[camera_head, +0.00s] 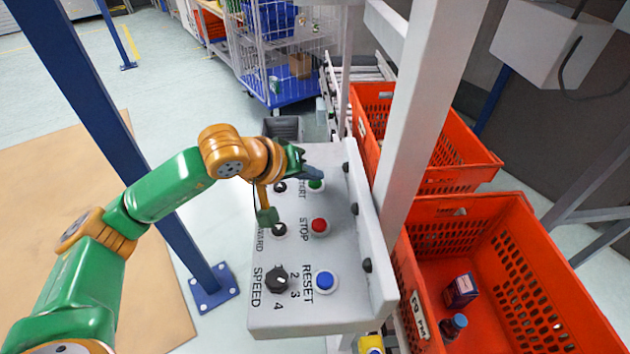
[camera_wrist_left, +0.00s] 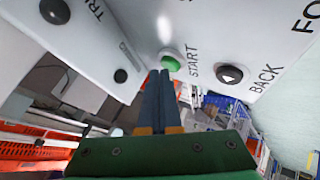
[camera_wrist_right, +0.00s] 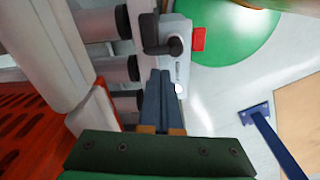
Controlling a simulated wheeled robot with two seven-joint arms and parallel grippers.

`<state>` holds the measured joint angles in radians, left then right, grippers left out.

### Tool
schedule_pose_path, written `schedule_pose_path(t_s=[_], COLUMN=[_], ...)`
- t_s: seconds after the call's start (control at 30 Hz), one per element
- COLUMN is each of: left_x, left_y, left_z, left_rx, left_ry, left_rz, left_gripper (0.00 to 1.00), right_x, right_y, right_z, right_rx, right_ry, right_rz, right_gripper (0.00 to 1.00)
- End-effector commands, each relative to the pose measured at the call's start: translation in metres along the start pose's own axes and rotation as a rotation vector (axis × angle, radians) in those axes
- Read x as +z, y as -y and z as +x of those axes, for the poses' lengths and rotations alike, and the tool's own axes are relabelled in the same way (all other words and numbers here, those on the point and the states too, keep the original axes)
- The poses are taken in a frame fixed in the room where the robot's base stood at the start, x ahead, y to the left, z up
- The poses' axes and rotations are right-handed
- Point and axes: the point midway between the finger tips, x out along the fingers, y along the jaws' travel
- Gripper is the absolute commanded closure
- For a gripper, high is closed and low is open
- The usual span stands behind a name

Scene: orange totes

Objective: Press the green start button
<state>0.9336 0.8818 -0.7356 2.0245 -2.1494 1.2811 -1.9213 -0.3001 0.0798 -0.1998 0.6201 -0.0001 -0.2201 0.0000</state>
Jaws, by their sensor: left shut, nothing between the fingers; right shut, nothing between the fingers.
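The green start button (camera_head: 316,186) is at the far end of the grey control panel (camera_head: 330,260), beside the START label. My left gripper (camera_head: 318,176) reaches over the panel from the left, its tips just beyond the button and partly above it. In the left wrist view the green button (camera_wrist_left: 171,63) is close beside the tips of the shut, empty left fingers (camera_wrist_left: 159,76). I cannot tell whether they touch. My right gripper (camera_wrist_right: 161,75) is shut and empty in the right wrist view, near a black lever (camera_wrist_right: 165,45); it is not in the head view.
The panel also has a red STOP button (camera_head: 319,226), a blue RESET button (camera_head: 325,281) and a black SPEED knob (camera_head: 277,280). A grey post (camera_head: 425,110) rises at the right, beside orange totes (camera_head: 470,215). A blue post (camera_head: 150,170) stands left of the panel.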

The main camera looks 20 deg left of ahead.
Motion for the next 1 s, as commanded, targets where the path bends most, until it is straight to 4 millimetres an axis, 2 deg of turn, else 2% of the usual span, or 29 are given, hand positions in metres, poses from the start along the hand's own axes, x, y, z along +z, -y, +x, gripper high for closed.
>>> schedule_pose_path(t_s=[0.67,1.0], left_x=[0.0037,0.0025], left_y=[0.0037,0.0025], left_z=[0.0049,0.0032], left_rx=[-0.001,-0.001], left_ry=[0.001,0.001], left_rz=[0.0,0.0], left_gripper=[1.0,1.0], right_x=[0.0008,0.0006], right_y=[0.0002,0.0001], right_z=[0.0089,0.0069], right_rx=[0.0,0.0], right_ry=[0.0,0.0], right_rz=[0.0,0.0], right_gripper=[1.0,1.0])
